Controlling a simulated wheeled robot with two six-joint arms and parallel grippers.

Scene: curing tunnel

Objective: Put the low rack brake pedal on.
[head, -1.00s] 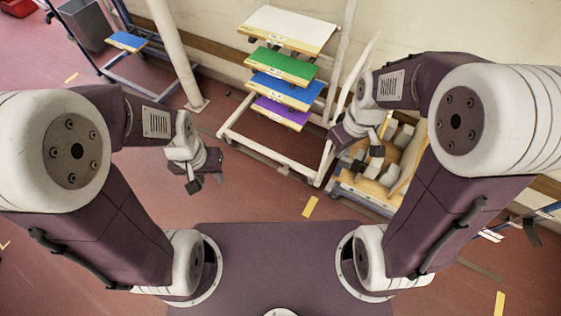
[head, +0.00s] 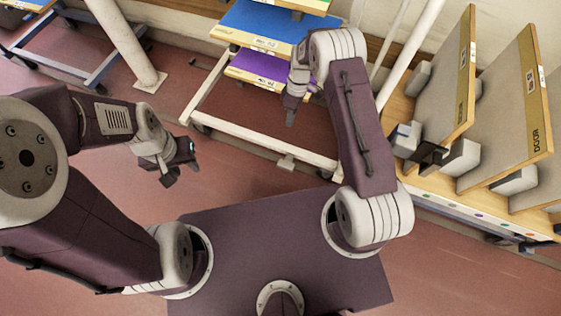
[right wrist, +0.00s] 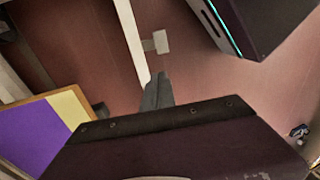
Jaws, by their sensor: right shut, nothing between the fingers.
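The low rack (head: 262,148) stands ahead of me, a white frame with coloured shelves above its base rail. A small white pedal (head: 285,162) sticks out from the front base rail; it also shows in the right wrist view (right wrist: 155,43). I cannot tell whether it is up or pressed. My right gripper (head: 290,117) is shut and empty, pointing down above the rack's base, apart from the pedal. Its fingers (right wrist: 158,90) show below the pedal in the right wrist view. My left gripper (head: 180,176) hangs over bare floor left of the rack; its jaws are unclear.
A blue shelf (head: 262,30) and a purple shelf (head: 258,70) lie close to my right gripper. A wooden cart (head: 420,182) with upright panels (head: 447,85) stands at right. A pale post (head: 120,35) stands at left. Floor (head: 235,175) before the rack is clear.

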